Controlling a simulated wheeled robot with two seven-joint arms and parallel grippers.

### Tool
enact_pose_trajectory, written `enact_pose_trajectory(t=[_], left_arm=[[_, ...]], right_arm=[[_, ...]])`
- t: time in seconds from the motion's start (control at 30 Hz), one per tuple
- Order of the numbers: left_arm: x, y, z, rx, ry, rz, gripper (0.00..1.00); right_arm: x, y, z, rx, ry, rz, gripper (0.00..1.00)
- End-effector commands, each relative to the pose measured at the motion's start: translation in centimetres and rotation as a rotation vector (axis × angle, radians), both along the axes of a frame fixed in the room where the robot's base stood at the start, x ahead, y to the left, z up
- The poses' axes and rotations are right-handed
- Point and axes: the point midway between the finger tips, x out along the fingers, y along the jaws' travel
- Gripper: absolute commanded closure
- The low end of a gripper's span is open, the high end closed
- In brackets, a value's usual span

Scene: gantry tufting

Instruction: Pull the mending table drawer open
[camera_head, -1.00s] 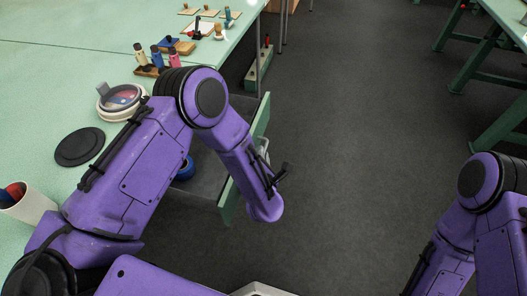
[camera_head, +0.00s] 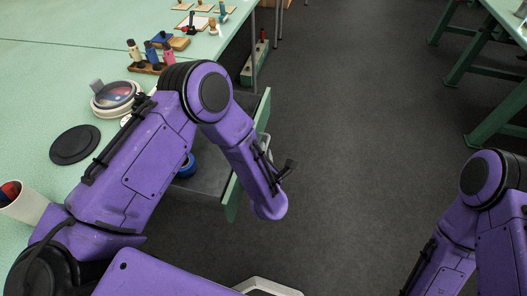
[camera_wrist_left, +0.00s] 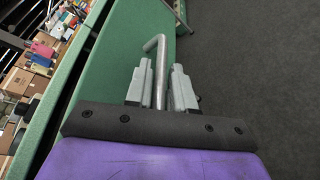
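The mending table (camera_head: 60,85) has a pale green top, and its drawer (camera_head: 233,195) stands pulled out from the right edge. A blue ring (camera_head: 187,166) lies in the grey drawer interior. In the left wrist view, the green drawer front (camera_wrist_left: 125,50) carries a bent metal bar handle (camera_wrist_left: 152,48). My left gripper (camera_wrist_left: 160,92) has its two grey fingers closed around this bar, one on each side. In the head view, my left forearm covers part of the drawer and hides most of that gripper. My right gripper is out of view; only the right arm shows.
A black disc (camera_head: 75,144), a round tin (camera_head: 116,98), a cup (camera_head: 24,205) and several bottles in a wooden holder (camera_head: 150,68) stand on the tabletop. Dark floor right of the drawer is clear. Another green-legged table (camera_head: 490,110) stands at the far right.

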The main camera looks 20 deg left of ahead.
Motion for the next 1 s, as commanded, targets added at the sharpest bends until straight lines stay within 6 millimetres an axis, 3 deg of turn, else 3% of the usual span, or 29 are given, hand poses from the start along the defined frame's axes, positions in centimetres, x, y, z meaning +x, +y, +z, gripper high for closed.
enact_pose_trajectory(t=[0.3, 0.5, 1.0], left_arm=[[-6.1, -2.7, 1.3, 0.001, 0.002, -0.006, 0.77], [-8.9, -3.7, 2.1, 0.000, 0.001, -0.003, 0.77], [-9.3, -3.8, 2.2, 0.000, 0.001, -0.001, 0.77]], right_arm=[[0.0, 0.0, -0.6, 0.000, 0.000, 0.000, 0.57], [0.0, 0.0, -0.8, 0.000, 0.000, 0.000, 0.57], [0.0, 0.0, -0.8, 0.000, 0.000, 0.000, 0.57]])
